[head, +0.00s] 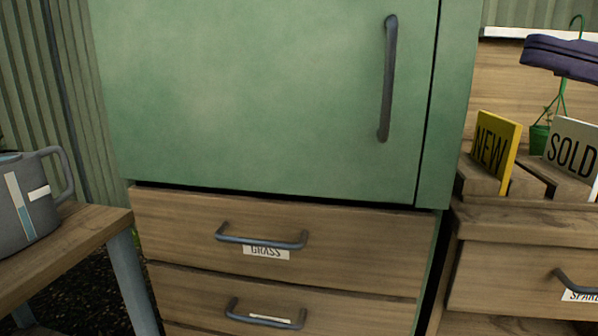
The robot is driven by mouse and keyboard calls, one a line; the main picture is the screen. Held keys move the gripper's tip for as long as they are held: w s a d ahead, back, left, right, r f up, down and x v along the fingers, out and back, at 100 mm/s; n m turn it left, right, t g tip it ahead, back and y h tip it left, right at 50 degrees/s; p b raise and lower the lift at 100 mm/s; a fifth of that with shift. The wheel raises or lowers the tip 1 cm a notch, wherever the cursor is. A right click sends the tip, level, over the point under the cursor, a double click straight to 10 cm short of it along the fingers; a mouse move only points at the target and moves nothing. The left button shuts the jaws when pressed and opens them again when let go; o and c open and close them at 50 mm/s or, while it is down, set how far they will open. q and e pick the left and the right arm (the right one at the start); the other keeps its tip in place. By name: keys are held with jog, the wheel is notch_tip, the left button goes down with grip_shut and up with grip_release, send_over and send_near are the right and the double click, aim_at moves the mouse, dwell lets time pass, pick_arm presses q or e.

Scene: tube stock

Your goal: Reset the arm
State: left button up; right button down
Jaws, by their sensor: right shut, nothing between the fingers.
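My right gripper (535,54), dark purple, reaches in from the right edge at the upper right. Its fingers are together with nothing seen between them. It hangs in front of the wooden back panel, above the NEW and SOLD signs, and hides part of the green hanger behind it. My left gripper is out of view.
A green cabinet (250,90) with a grey handle (388,80) fills the middle, door shut. Below are wooden drawers, the upper labelled GRASS (170,222). A grey watering can (30,205) stands on a table (85,228) at left. At right are a yellow NEW sign (494,148), a SOLD sign (573,150) and a green pot (539,139).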

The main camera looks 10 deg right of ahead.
jog(key=w+a+r+m+t+h+p, duration=0.3)
jog(key=w+a+m+t+h+p, duration=0.4)
jog(key=m+t, duration=0.55)
jog(key=s+d+f+m+g+h+p, duration=0.1)
jog(key=s+f+m+g+h+p, duration=0.4)
jog(key=s+m, duration=0.35)
jog(key=s+f+m+g+h+p, duration=0.4)
jog(key=s+m+h+p, duration=0.3)
jog(key=m+p, duration=0.15)
jog(key=s+a+r+m+g+p, duration=0.2)
jog(key=s+g+p, duration=0.25)
jog(key=s, duration=0.75)
notch_tip(320, 180, up, 36)
jog(key=p, duration=3.5)
jog(key=shift+w+d+n, duration=0.2)
jog(key=shift+d+n, duration=0.1)
jog(key=shift+n, duration=0.05)
jog(key=shift+f, duration=0.1)
